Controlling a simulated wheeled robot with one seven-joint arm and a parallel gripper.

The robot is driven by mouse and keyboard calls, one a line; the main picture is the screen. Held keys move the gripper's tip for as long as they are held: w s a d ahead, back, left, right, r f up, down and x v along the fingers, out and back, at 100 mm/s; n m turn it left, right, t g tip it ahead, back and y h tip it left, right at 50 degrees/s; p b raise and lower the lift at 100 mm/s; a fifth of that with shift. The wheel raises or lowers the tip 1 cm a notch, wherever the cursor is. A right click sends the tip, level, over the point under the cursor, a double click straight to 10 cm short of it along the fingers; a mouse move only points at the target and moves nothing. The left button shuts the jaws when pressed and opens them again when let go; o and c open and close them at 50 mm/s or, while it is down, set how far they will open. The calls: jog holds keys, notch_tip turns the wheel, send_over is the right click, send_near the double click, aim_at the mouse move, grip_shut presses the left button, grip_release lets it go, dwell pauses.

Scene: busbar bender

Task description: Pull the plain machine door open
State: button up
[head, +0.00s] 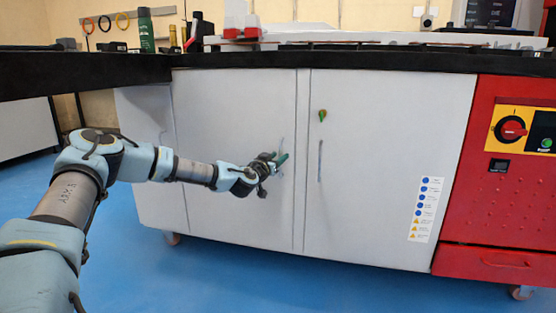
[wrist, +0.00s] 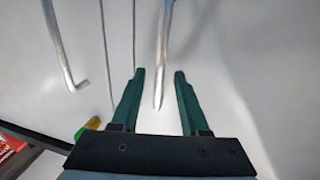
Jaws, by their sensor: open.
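The plain machine door (head: 228,115) is the white door left of the seam, and it looks shut. It also fills the right of the wrist view (wrist: 255,60). Its thin vertical metal handle (head: 281,147) is near its right edge. My gripper (head: 282,160) is at this handle, with its green fingers pointing at the door. In the wrist view the fingers (wrist: 158,72) are open, one on each side of the handle (wrist: 164,45). The handle's end lies between them, with gaps visible on both sides. I cannot tell how deep the handle sits between the fingers.
The other white door (head: 385,150) has a handle (head: 320,160), a green and yellow key (head: 322,115) and a sticker strip (head: 425,208). A red control cabinet (head: 500,190) stands at right. A black counter edge (head: 330,60) overhangs the doors. The blue floor (head: 250,280) in front is clear.

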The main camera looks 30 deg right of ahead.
jog(key=shift+c, duration=0.2)
grip_shut()
dwell(1.3)
